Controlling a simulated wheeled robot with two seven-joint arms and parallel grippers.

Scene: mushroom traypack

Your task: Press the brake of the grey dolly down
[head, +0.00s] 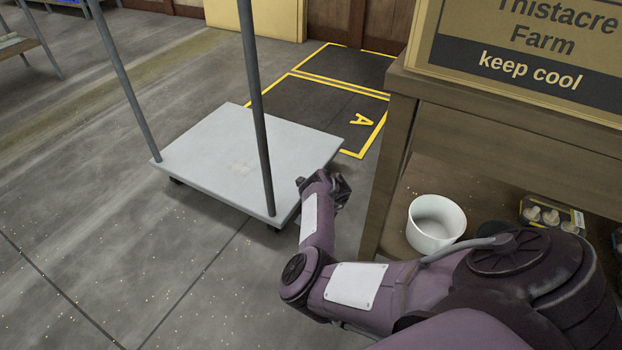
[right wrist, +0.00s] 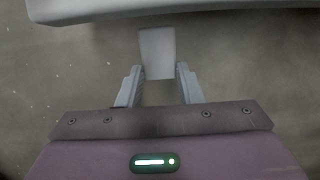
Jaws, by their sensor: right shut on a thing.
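The grey dolly (head: 215,150) stands on the floor, with a flat deck and upright posts. Its deck edge also crosses the top of the right wrist view (right wrist: 180,9). The brake (right wrist: 157,52), a small pale grey plate, sticks out below that edge. My right gripper (right wrist: 158,80) has its two fingers on either side of the brake's near end and is shut on it. In the head view my right gripper (head: 338,188) is low beside the deck's right corner; its fingertips and the brake are hard to make out there. My left gripper is not in view.
A wooden shelf unit (head: 396,150) stands close to the right of my right arm, with a white bucket (head: 436,232) and a mushroom pack (head: 553,215) on its lower shelf. A yellow-lined floor bay marked A (head: 340,105) lies behind the dolly.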

